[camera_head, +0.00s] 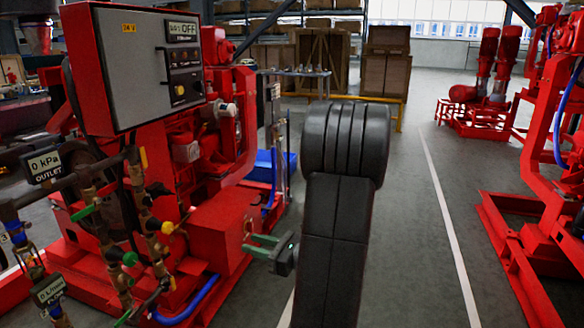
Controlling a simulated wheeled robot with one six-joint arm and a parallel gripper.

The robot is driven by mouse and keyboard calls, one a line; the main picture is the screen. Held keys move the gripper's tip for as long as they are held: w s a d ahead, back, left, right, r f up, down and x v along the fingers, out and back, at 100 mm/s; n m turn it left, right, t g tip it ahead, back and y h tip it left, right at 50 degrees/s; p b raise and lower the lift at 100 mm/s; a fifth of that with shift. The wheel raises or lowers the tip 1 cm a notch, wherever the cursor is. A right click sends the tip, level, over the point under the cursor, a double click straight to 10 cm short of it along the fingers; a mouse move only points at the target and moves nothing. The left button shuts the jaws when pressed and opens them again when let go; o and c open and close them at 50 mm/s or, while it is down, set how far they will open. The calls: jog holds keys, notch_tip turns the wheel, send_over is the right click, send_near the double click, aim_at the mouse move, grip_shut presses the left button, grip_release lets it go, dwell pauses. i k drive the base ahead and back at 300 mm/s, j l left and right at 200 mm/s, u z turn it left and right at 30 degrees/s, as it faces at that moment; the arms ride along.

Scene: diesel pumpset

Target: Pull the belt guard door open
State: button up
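A red box-shaped guard (222,232) sits low on the red pumpset, left of the middle in the head view. I take it to be the belt guard; I cannot make out its door edge. My gripper (248,243) has green fingers that point left at the guard's right face. The fingers are apart, with a gap between them. Their tips are close to the face, by what may be a small handle; I cannot tell whether they touch it. My dark arm hides the floor to the right of the gripper.
A grey control panel (150,65) reading OFF stands above the guard. Pipes with coloured valves and a gauge reading 0 kPa (45,163) are at the left. A blue hose (190,305) runs below. Another red machine stands at the right, with open floor (420,230) between.

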aim_at(243, 93)
jog(key=i, duration=1.7)
jog(key=i+l+u, duration=0.1)
jog(key=i, duration=1.55)
jog(key=i+l+u, duration=0.1)
jog(key=i+u, duration=0.3)
jog(key=k, duration=0.1)
